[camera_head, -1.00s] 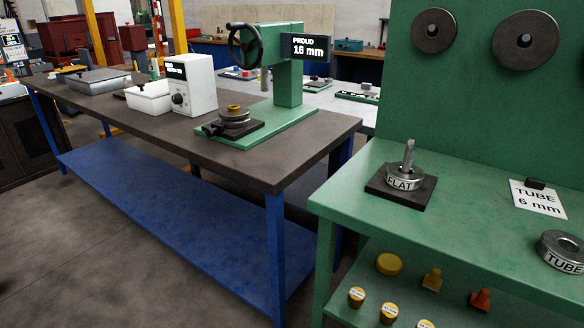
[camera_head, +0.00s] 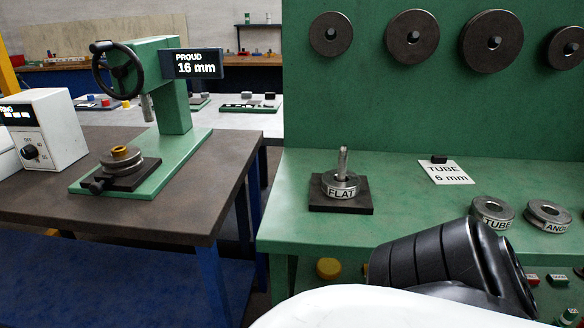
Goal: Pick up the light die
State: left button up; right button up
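Ring-shaped metal dies stand on the green bench (camera_head: 400,225). A die labelled FLAT (camera_head: 341,186) sits around an upright post on a dark square plate (camera_head: 352,209). A die labelled TUBE (camera_head: 492,212) and one with a partly cut-off label starting "ANG" (camera_head: 548,215) lie to the right. No label reads "light", so I cannot tell which die is the light one. My arm, white and black, covers the lower right and hides part of the bench front. Neither gripper shows.
A green press (camera_head: 172,105) with a handwheel and a "PROUD 16 mm" display stands on the brown table (camera_head: 215,185) at left. A card (camera_head: 444,172) reads "TUBE 6 mm". Dark discs (camera_head: 411,36) hang on the green back panel.

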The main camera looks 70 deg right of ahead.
aim_at(348, 190)
jog(key=i, duration=1.7)
jog(key=z, duration=2.05)
